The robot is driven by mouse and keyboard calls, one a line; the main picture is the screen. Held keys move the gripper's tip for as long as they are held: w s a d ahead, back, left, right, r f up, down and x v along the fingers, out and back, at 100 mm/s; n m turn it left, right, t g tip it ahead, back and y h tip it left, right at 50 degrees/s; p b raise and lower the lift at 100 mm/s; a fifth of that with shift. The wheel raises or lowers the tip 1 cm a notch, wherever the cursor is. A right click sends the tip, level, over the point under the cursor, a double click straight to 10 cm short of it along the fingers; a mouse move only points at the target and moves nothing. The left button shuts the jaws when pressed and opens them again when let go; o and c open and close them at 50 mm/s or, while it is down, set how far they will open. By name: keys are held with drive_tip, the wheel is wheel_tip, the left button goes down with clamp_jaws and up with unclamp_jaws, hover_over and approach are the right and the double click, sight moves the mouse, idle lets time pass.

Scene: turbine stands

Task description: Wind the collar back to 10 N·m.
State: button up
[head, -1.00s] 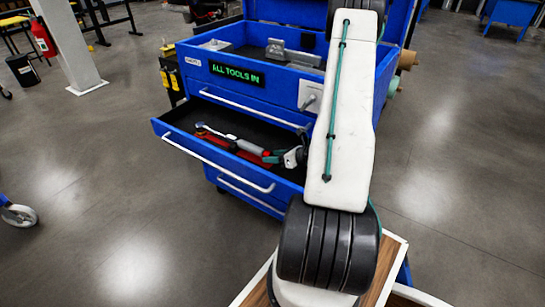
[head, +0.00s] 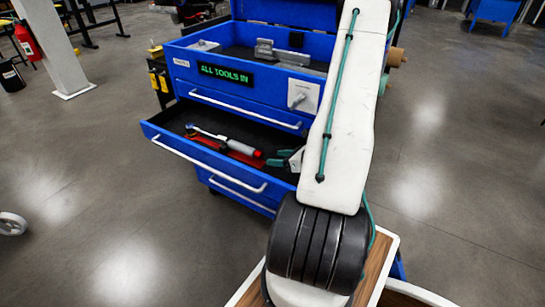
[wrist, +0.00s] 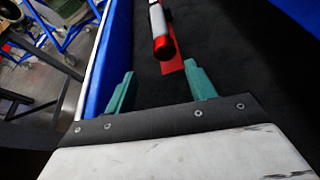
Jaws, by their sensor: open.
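A torque wrench (head: 240,147) with a grey grip lies in the open drawer, over a red holder (head: 212,143). Its grip end has a red band, which faces me in the wrist view (wrist: 162,46). I cannot read any torque scale or setting on it. My gripper (head: 283,158) is open and empty at the right end of the drawer, just beyond the grip end and apart from it. In the wrist view, the teal fingers (wrist: 160,86) are spread, and the wrench lies ahead between their lines.
The drawer (head: 165,142) belongs to a blue tool cart (head: 185,65) with an "ALL TOOLS IN" display (head: 225,74). Grey blocks (head: 280,53) sit in its top tray. The drawer's wall runs close on the left in the wrist view (wrist: 112,50).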

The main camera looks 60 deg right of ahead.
sight(262, 156)
drive_tip(key=shift+s+a+n+h, duration=0.3)
drive_tip(key=shift+n+h, duration=0.4)
drive_tip(key=shift+n, duration=0.2)
drive_tip(key=shift+d+f+n, duration=0.1)
drive_tip(key=shift+d+n, duration=0.05)
drive_tip(key=shift+n, duration=0.55)
drive_tip(key=x, duration=0.7)
drive_tip(key=shift+w+d+f, duration=0.15)
drive_tip(key=shift+w, duration=0.15)
drive_tip(key=shift+c, duration=0.3)
drive_tip(key=c, duration=0.9)
